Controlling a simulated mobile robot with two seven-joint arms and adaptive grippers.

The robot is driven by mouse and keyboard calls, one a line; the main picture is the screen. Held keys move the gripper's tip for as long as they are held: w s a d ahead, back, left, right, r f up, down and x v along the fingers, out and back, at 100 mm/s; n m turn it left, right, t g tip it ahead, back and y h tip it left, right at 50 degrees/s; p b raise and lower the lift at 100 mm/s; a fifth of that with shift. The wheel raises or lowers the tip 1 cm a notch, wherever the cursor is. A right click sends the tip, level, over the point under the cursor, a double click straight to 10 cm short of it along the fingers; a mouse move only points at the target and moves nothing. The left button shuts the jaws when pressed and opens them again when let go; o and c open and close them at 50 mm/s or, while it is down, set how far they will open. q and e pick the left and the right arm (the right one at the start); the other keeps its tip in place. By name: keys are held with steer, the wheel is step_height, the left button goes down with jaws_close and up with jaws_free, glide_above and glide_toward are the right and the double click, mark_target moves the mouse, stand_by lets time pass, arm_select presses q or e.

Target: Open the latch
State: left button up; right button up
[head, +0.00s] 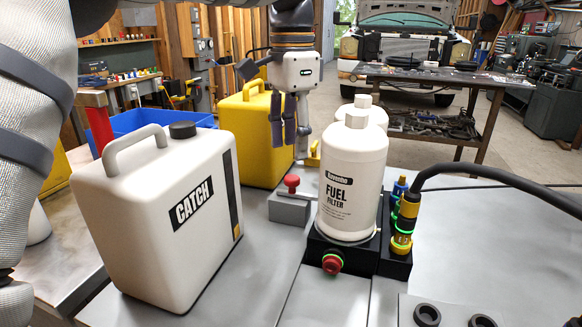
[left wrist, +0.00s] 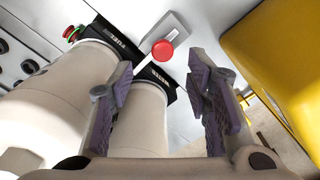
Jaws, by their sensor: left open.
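A grey block with a red knob (head: 291,183) sits on the bench beside the white fuel filter (head: 350,185); it looks like the latch, though no label shows. My left gripper (head: 283,138) points down just above and behind the knob, open and empty. In the left wrist view the red knob (left wrist: 162,50) shows between and beyond the spread purple-grey fingers (left wrist: 160,68), apart from them. The filter stands upright in a black base (head: 320,252) with a red round knob (head: 332,262) on its front. My right gripper is not in view.
A white CATCH can (head: 165,215) stands at left, a yellow canister (head: 255,125) behind the gripper. A blue bin (head: 150,122) is at the back left. A black cable with a yellow connector (head: 405,225) rises right of the filter. Black rings (head: 427,314) lie front right.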

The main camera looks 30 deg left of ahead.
mark_target(292, 177)
arm_select(q)
step_height(292, 177, down, 7)
steer(key=shift+w+r, duration=0.15)
steer(key=shift+r, duration=0.05)
steer(key=shift+a, duration=0.1)
jaws_close()
